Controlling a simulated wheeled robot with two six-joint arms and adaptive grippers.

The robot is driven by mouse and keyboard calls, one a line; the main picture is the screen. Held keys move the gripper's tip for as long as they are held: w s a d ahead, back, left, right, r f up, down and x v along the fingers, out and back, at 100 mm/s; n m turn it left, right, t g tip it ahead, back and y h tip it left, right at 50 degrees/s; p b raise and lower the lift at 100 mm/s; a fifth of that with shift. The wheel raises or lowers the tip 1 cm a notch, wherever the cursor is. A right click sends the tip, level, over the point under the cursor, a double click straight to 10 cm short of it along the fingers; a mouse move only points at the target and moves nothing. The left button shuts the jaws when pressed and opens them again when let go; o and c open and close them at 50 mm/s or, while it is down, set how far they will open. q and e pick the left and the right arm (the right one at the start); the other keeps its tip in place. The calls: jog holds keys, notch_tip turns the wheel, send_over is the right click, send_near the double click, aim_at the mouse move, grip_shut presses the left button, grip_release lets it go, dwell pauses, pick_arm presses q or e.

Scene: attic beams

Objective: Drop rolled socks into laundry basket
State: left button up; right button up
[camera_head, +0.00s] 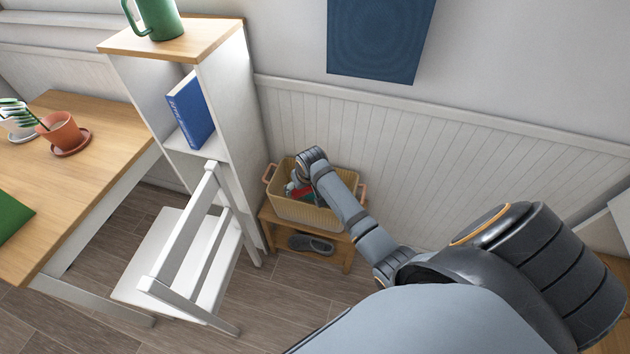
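The laundry basket (308,213) is a yellow ribbed tub with orange-pink handles. It stands on a low wooden bench against the white panelled wall. My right arm reaches in from the lower right, and my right gripper (297,184) is at the basket's opening, over its left part. Its fingers are small and partly hidden by the wrist, so I cannot tell whether they are open or shut. Something red and green (299,192) shows at the gripper inside the basket; I cannot tell whether it is rolled socks or whether it is held. My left gripper is out of view.
A grey shoe (312,244) lies under the bench (345,252). A white shelf (232,95) with a blue book (191,110) and a green mug (158,18) stands left of the basket. A white chair (185,250) and a wooden desk (85,180) are further left.

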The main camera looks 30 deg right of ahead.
jog(key=w+d+r+m, duration=0.2)
jog(key=w+d+r, duration=0.15)
jog(key=d, duration=0.55)
pick_arm(q)
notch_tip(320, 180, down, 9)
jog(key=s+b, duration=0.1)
jog(key=b, duration=0.7)
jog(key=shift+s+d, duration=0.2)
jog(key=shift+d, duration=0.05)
pick_arm(e)
jog(key=s+x, duration=0.1)
jog(key=x, duration=0.5)
jog(key=shift+f+h, duration=0.3)
jog(key=shift+f, duration=0.2)
jog(key=shift+a, duration=0.1)
jog(key=o, duration=1)
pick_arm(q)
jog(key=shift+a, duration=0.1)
pick_arm(e)
jog(key=shift+o, duration=0.2)
jog(key=v, duration=1.2)
